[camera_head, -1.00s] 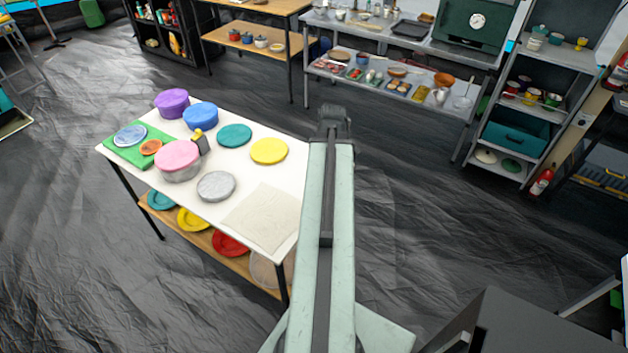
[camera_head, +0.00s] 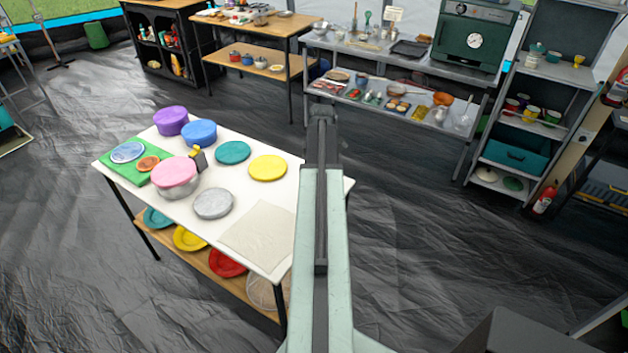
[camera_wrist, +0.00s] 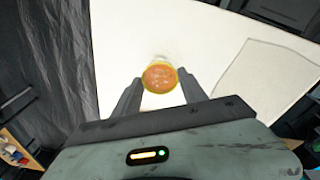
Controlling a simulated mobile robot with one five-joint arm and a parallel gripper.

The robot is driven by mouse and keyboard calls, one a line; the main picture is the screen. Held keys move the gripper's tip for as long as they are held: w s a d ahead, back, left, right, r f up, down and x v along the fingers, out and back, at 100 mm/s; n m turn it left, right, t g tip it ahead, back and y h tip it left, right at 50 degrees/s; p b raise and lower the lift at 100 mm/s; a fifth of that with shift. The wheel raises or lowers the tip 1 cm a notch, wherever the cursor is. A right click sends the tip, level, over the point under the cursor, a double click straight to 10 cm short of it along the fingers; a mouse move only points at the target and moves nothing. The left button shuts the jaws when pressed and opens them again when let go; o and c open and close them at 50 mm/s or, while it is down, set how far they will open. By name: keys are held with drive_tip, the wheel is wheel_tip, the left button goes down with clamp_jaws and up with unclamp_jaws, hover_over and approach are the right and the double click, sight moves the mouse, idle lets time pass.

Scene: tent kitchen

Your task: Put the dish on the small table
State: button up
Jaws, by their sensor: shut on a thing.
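My gripper (camera_wrist: 160,82) is shut on a small round dish in the wrist view. The dish (camera_wrist: 160,77) has a yellow rim and orange-brown contents, and sits between the two fingers. Behind it in the wrist view is the white top of a table (camera_wrist: 215,30); how high the dish is above it is hard to tell. In the head view my arm reaches forward along the right end of this white-topped table (camera_head: 235,188), and the gripper and dish are hidden there.
A pale square mat (camera_head: 258,235) lies bare on the table's near right. A grey disc (camera_head: 213,204), yellow disc (camera_head: 268,168), teal disc (camera_head: 233,152), pink-lidded pot (camera_head: 175,178) and green board (camera_head: 125,165) stand farther left. Shelves line the back. Dark floor is open to the right.

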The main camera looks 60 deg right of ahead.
drive_tip(key=f+b, duration=0.4)
drive_tip(key=shift+w+d, duration=0.25)
drive_tip(key=shift+r, duration=0.2)
drive_tip(key=shift+f, duration=0.1)
drive_tip(key=o, duration=0.6)
drive_tip(key=shift+f, duration=0.1)
drive_tip(key=o, duration=0.5)
drive_tip(key=shift+c, duration=0.2)
wheel_tip(320, 180, up, 12)
drive_tip(key=s+p, duration=0.1)
drive_tip(key=p, duration=1.1)
drive_tip(key=shift+s+r, duration=0.2)
